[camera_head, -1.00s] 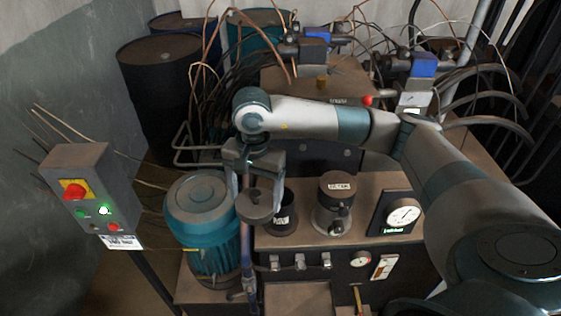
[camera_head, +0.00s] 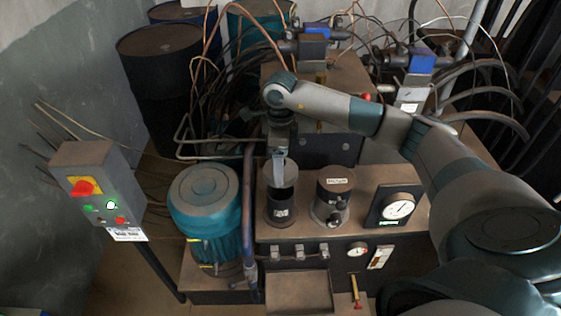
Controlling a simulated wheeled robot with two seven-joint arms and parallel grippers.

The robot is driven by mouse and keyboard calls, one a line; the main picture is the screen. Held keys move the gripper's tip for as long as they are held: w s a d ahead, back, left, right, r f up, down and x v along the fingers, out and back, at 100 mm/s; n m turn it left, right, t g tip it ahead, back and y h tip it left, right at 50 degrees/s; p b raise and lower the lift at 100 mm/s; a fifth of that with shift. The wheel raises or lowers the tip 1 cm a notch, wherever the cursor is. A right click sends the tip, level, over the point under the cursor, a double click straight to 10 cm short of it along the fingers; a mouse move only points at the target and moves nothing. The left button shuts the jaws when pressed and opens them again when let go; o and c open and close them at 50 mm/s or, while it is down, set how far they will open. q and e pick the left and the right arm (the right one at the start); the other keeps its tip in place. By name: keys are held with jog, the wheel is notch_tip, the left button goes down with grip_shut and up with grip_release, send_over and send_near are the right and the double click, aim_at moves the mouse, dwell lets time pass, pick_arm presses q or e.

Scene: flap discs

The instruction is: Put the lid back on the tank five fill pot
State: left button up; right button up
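The fill pot (camera_head: 281,213), a dark cylinder with a small white label, stands on the machine top, left of a similar pot. A round grey lid (camera_head: 271,173) is over its mouth. A dark band shows between lid and pot body; I cannot tell whether they touch. My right gripper (camera_head: 280,167) comes down from above, seen edge-on, with its fingers at the lid; it appears shut on it. The gripper hides part of the lid. My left gripper is not in view.
A second pot (camera_head: 333,203) with a labelled lid stands close on the right, with a gauge (camera_head: 398,209) beyond it. A blue motor (camera_head: 205,218) and an upright pipe (camera_head: 248,200) are close on the left. Hoses and cables crowd behind.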

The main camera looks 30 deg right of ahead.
jog(key=shift+f, duration=0.1)
jog(key=shift+f+b, duration=0.7)
jog(key=shift+f, duration=1)
jog(key=shift+f+b, duration=1.1)
jog(key=shift+f, duration=0.3)
jog(key=shift+f+b, duration=0.15)
jog(key=shift+b, duration=0.45)
jog(key=shift+f+b, duration=1.4)
jog(key=o, duration=1.2)
